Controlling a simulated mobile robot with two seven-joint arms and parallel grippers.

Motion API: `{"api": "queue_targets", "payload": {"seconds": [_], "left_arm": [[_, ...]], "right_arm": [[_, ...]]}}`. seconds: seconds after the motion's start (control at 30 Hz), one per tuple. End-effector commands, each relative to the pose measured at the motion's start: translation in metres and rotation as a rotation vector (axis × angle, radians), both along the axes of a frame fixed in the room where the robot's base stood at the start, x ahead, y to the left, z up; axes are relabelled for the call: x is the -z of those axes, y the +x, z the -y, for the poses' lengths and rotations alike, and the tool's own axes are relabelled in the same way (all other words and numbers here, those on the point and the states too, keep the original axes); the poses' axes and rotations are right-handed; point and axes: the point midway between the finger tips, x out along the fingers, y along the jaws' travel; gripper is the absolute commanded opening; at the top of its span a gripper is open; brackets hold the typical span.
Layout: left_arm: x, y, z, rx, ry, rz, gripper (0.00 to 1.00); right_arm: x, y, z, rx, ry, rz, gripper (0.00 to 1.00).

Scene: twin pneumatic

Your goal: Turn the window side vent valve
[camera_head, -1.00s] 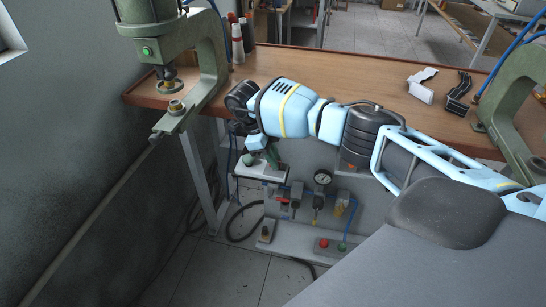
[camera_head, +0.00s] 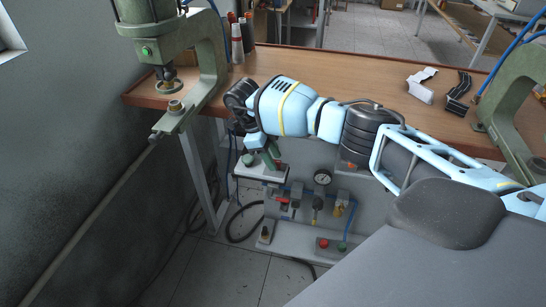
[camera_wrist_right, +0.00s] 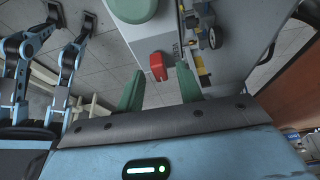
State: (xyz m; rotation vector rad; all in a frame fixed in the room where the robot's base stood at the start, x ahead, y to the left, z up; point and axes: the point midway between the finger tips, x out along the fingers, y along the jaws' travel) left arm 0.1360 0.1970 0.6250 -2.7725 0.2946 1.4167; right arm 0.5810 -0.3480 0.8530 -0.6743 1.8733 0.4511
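A red valve knob (camera_wrist_right: 158,66) sits on the grey panel and shows just beyond and between my right fingertips in the right wrist view. My right gripper (camera_head: 268,158) reaches down in front of the bench edge, beside the white button box. Its green fingers (camera_wrist_right: 158,84) are open with nothing between them; contact with the knob cannot be told. My left gripper is not in the head view.
The white box (camera_head: 262,174) with a green button (camera_head: 248,160) is close to my right fingers. A pressure gauge (camera_head: 322,177) and a lower box with red and green buttons (camera_head: 331,247) are nearby. The wooden bench (camera_head: 330,75) is above; green presses (camera_head: 205,60) stand on it.

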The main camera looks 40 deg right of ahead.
Motion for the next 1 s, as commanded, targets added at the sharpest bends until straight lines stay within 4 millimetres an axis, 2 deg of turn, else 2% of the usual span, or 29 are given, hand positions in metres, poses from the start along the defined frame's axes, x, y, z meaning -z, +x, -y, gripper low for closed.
{"api": "queue_targets", "payload": {"seconds": [0.3,0.5,1.0], "left_arm": [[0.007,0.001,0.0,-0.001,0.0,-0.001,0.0],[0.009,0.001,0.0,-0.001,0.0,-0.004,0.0],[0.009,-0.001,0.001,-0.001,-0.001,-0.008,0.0]], "right_arm": [[-0.044,0.015,-0.012,0.0,0.0,0.001,0.36],[-0.062,0.02,-0.017,0.0,0.0,-0.001,0.36],[-0.067,0.021,-0.018,0.0,0.001,-0.001,0.36]]}}
